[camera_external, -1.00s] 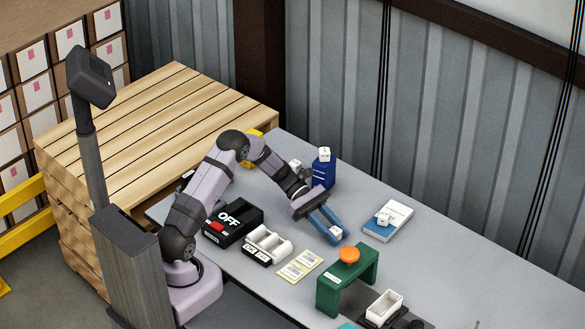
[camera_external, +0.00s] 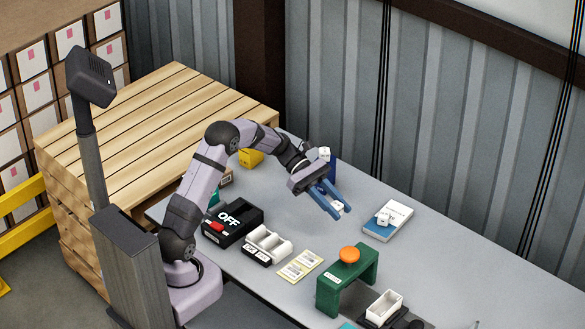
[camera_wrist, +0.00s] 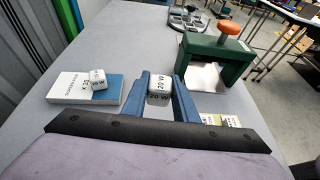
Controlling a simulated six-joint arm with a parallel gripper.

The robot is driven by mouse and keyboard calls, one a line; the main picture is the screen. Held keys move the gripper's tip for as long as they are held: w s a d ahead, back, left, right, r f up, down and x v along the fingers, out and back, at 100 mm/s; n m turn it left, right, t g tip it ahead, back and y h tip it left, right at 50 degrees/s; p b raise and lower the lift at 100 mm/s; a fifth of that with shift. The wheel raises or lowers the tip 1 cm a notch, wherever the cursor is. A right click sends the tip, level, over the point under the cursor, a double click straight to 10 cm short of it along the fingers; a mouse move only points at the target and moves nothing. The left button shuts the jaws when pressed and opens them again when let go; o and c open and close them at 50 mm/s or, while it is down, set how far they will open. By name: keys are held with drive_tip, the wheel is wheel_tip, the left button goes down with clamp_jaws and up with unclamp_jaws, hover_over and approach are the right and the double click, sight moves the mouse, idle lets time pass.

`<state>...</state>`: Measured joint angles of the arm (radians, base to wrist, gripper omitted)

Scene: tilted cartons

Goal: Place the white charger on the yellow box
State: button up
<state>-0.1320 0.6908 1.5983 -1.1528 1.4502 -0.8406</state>
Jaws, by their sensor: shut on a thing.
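My gripper (camera_external: 338,207) is shut on a small white charger (camera_external: 338,206), held between its blue fingers above the grey table. In the wrist view the charger (camera_wrist: 158,86) shows "20 W" lettering between the fingertips. The yellow box (camera_external: 251,157) stands on the table's far left part, beyond my arm, and is partly hidden by it. My gripper is well to the right of it. The yellow box is not in the wrist view.
A green stand with an orange button (camera_external: 349,255) is at the front right. A white-and-blue box (camera_external: 387,221) bears another white cube (camera_external: 384,218). A dark blue box with a white cube (camera_external: 324,153) stands behind my gripper. A black OFF box (camera_external: 232,221) and white tray (camera_external: 268,242) lie nearer my base.

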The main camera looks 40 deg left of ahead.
drive_tip(key=w+a+r+n+t+y+p, duration=0.1)
drive_tip(key=w+a+r+n+t+p, duration=0.15)
drive_tip(key=a, duration=0.85)
drive_tip(key=w+a+r+n+t+y+p, duration=0.1)
drive_tip(key=a+r+n+t+p, duration=0.2)
drive_tip(key=a, duration=0.9)
drive_tip(key=w+a+r+n+t+y+p, duration=0.1)
drive_tip(key=a+r+n+t, duration=0.25)
drive_tip(key=a, duration=0.75)
drive_tip(key=n+t+y, duration=0.4)
drive_tip(key=n+y, duration=0.1)
hover_over(251, 149)
drive_tip(key=w+a, duration=0.3)
drive_tip(key=shift+s+d+f+p, duration=0.1)
drive_tip(key=shift+f+p, duration=0.05)
drive_tip(key=shift+f, duration=1.75)
drive_tip(key=shift+s+d+f+p, duration=0.1)
drive_tip(key=shift+f+p, duration=0.05)
drive_tip(key=shift+f, duration=1.75)
drive_tip(key=shift+f, duration=0.2)
drive_tip(key=o, duration=1.1)
drive_tip(key=shift+c, duration=0.2)
drive_tip(key=shift+r, duration=0.1)
